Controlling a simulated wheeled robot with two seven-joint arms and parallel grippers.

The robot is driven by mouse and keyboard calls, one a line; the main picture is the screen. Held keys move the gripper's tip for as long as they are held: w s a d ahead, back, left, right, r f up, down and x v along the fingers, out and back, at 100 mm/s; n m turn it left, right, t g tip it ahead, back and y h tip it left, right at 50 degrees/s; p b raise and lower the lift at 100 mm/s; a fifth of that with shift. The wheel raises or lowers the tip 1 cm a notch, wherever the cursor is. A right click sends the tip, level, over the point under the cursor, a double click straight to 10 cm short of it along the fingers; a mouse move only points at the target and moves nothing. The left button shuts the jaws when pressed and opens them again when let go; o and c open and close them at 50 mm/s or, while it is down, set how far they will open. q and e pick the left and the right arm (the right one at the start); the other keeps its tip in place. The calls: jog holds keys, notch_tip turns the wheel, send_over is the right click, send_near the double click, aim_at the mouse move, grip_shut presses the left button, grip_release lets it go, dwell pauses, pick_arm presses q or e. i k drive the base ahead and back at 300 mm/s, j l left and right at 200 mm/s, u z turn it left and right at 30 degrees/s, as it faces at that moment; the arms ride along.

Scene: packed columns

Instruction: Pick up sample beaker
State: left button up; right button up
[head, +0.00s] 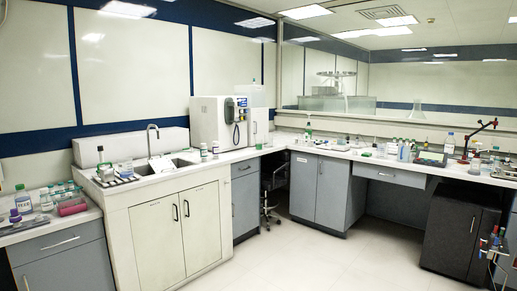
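I cannot single out a sample beaker with certainty. Several small bottles and vessels stand on the right counter, including a white bottle with a blue cap (449,143), but they are too small to tell apart well. On the left counter, a white bottle with a purple label (23,202) stands among clear, green-capped bottles (46,200). Neither of my grippers shows in the head view.
A sink cabinet (158,238) with a tap (152,138) stands at left centre. A white machine (217,121) sits in the corner. A wheeled stool (271,196) is under the counter. A black cabinet (459,235) is at right. The middle floor is clear.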

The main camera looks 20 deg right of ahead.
aim_at(258, 142)
jog(key=i+l+z, duration=0.15)
jog(key=i, duration=0.15)
jog(key=i+z, duration=0.15)
jog(key=i, duration=0.2)
jog(key=i+l+z, duration=0.1)
jog(key=i+z, duration=0.2)
jog(key=i, duration=1.75)
jog(key=i+u, duration=0.1)
jog(key=i, duration=0.85)
jog(key=i+l+u, duration=0.1)
jog(key=i, duration=0.85)
jog(key=i+l+u, duration=0.2)
jog(key=i, duration=0.25)
jog(key=i+l+u, duration=0.2)
jog(key=i, duration=0.2)
jog(key=i+l+u, duration=0.2)
jog(key=i, duration=0.2)
